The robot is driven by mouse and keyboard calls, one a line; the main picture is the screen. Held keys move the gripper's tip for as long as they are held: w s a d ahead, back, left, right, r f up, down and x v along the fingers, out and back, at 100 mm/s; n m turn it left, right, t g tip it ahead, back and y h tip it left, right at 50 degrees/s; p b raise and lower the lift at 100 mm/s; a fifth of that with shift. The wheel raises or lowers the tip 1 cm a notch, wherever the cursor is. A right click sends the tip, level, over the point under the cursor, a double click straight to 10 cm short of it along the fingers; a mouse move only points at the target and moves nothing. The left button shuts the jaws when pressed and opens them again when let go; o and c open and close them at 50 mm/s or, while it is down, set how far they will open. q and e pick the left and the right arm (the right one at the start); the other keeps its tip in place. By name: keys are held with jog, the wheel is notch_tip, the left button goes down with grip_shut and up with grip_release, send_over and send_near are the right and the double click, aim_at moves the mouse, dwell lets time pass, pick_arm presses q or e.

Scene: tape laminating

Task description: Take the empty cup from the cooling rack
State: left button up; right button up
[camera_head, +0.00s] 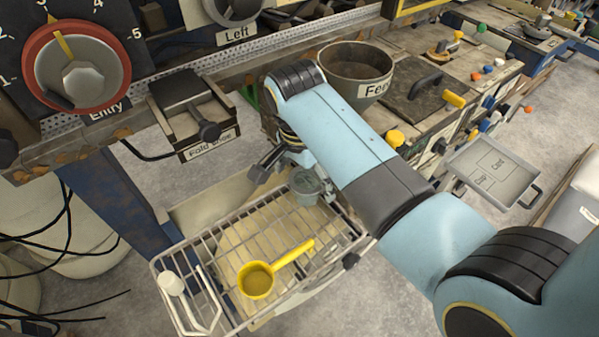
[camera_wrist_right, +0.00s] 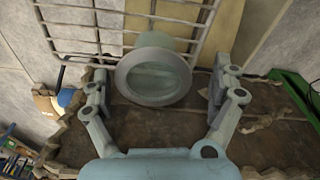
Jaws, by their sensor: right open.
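The cup (camera_head: 306,184) is grey-green and stands at the far right end of the wire cooling rack (camera_head: 217,243). In the right wrist view the cup (camera_wrist_right: 153,76) shows its round rim and looks empty. My right gripper (camera_head: 283,164) is at the cup, partly hidden by its own arm in the head view. In the right wrist view the fingers of my right gripper (camera_wrist_right: 160,88) are spread on both sides of the cup, with a gap visible on each side. The rack wires (camera_wrist_right: 105,30) show behind it. My left gripper is not in view.
A yellow long-handled scoop (camera_head: 257,281) and a white handled item (camera_head: 172,284) are on the rack. The machine bench with a labelled pot (camera_head: 355,75) and a fold-shoe block (camera_head: 190,115) stands behind. A grey tray (camera_head: 492,172) is at the right.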

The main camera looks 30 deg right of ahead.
jog(key=shift+d+f, duration=0.1)
jog(key=shift+s, duration=0.3)
jog(key=shift+s+a+r, duration=0.2)
jog(key=shift+a+r, duration=0.05)
jog(key=c, duration=0.3)
jog(key=shift+w, duration=0.15)
jog(key=shift+c, duration=1.1)
jog(key=shift+d+f, duration=0.1)
jog(key=shift+c, duration=1.3)
jog(key=c, duration=0.4)
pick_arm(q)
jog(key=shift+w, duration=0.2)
pick_arm(e)
jog(key=shift+w, duration=0.1)
jog(key=shift+c, duration=0.5)
